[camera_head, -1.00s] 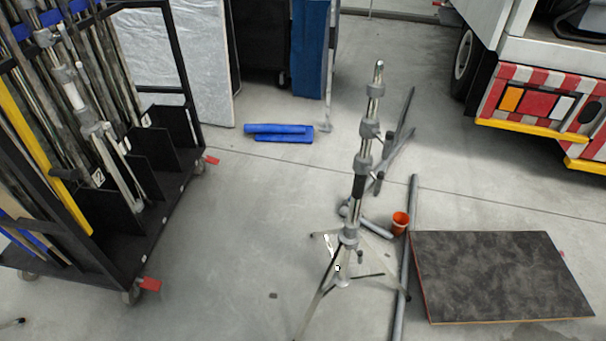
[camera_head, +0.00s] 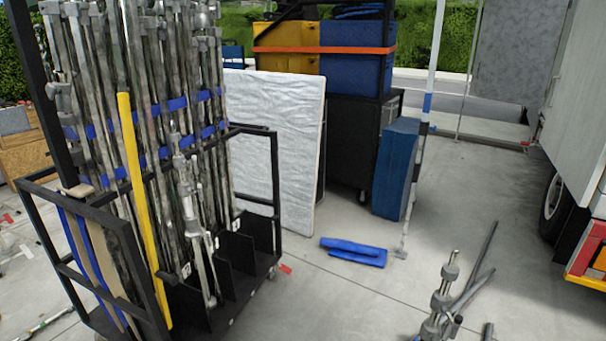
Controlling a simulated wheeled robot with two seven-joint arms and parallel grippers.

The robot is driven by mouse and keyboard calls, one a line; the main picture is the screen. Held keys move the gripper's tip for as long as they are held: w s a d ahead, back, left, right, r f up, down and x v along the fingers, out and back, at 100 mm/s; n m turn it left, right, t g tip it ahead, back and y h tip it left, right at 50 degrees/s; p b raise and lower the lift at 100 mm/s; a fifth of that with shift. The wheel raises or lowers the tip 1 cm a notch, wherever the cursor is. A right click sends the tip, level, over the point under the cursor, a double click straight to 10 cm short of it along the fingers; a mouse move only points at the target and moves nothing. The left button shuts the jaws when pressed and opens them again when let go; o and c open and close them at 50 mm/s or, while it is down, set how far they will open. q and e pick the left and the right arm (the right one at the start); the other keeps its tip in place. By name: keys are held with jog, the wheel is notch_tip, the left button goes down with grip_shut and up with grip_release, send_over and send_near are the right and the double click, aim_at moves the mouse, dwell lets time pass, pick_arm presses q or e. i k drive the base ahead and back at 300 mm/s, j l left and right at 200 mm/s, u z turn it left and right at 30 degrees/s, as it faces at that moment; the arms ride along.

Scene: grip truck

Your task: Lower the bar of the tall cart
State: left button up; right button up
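A tall black cart (camera_head: 276,190) stands at the left, packed with upright metal poles and stands (camera_head: 190,110). Blue straps (camera_head: 175,105) run across the poles. A yellow bar (camera_head: 140,190) leans at the cart's near side. A black framed end (camera_head: 128,240) with several flat boards faces me. Which part is the bar to be lowered, I cannot tell. Neither of my grippers is in view.
A black cart (camera_head: 350,140) with yellow and blue boxes stands behind a silver padded panel (camera_head: 280,140). A blue roll (camera_head: 352,250) lies on the floor. A metal stand (camera_head: 440,300) stands at lower right. A truck (camera_head: 580,120) is at the right.

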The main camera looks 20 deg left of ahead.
aim_at(124, 104)
jog(key=k+j+u, duration=0.1)
jog(key=u, duration=1.35)
